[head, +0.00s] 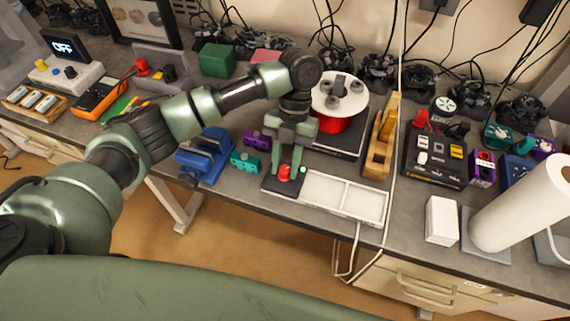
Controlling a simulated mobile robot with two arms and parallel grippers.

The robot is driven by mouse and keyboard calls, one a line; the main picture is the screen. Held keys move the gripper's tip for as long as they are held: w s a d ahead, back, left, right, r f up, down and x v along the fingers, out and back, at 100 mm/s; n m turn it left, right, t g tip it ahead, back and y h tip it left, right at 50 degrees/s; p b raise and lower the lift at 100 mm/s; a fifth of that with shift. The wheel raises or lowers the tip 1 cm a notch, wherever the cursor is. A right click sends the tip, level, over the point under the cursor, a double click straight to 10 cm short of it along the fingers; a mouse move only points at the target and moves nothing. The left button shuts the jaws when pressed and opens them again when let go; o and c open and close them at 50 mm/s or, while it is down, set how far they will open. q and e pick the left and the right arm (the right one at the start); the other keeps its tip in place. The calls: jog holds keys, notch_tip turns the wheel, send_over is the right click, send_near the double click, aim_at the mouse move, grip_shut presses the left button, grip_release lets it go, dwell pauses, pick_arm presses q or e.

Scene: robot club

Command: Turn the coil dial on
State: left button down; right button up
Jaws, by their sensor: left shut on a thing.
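A red dial knob (285,173) sits on a small black base (270,187) at the front edge of the bench, at the left end of a white panel (342,195). It looks like the coil dial, though I can read no label on it. My left gripper (287,170) points down over it, with its green fingers shut around the knob and partly hiding it. A small green light shows just right of the fingers. The knob's pointer position cannot be read. My right gripper is not in view.
A red spool with a white top (340,93) stands just behind the gripper, with a wooden plane (381,140) to its right. A blue vise (205,155) and a teal block (245,162) lie to the left. A display reading OFF (64,46) stands far left.

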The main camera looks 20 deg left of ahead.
pick_arm(q)
jog(key=shift+m, duration=0.3)
jog(key=c, duration=1.1)
grip_release()
jog(key=v, duration=0.7)
jog(key=shift+w+d+r+b, duration=0.1)
jog(key=shift+w+r+b, duration=0.05)
jog(key=shift+r+b, duration=0.25)
